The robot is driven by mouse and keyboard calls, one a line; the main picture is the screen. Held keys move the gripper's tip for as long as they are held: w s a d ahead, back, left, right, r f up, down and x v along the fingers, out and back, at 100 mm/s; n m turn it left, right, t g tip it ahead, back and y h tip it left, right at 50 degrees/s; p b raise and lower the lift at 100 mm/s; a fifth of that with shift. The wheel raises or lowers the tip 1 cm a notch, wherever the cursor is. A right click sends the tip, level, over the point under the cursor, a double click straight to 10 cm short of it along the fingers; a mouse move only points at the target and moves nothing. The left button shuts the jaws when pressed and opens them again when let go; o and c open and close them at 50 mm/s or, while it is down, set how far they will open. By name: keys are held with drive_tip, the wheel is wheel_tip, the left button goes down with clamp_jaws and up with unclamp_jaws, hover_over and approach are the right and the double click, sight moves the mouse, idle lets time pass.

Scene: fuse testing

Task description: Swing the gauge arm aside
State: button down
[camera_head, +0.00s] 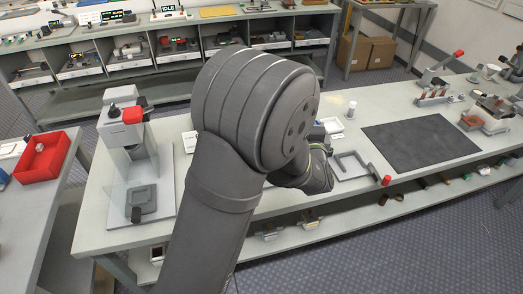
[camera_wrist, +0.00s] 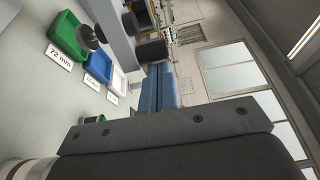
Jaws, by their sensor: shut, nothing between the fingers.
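My gripper (camera_wrist: 160,72) shows in the wrist view with its two blue fingers together and nothing between them. Just beyond and above the fingertips is a grey fixture (camera_wrist: 108,20) with dark round parts (camera_wrist: 152,49). A black knob (camera_wrist: 91,36) is at its left. I cannot tell which of these parts is the gauge arm. The fingers look close to the lower dark round part, but I cannot tell whether they touch. In the head view my own arm covers the middle of the bench and hides my gripper and what is near it.
Green (camera_wrist: 68,30), blue (camera_wrist: 98,66) and white (camera_wrist: 119,82) bins stand left of the fixture.

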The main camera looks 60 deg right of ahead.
idle(0.4)
drive_tip(key=s+a, duration=0.9)
drive_tip(key=s, duration=0.1)
drive_tip(key=shift+s+a, duration=0.2)
drive_tip(key=w+d, duration=0.9)
drive_tip(key=w, duration=0.1)
drive_tip(key=shift+w+d, duration=0.15)
drive_tip(key=shift+w, duration=0.1)
drive_tip(key=shift+s, duration=0.1)
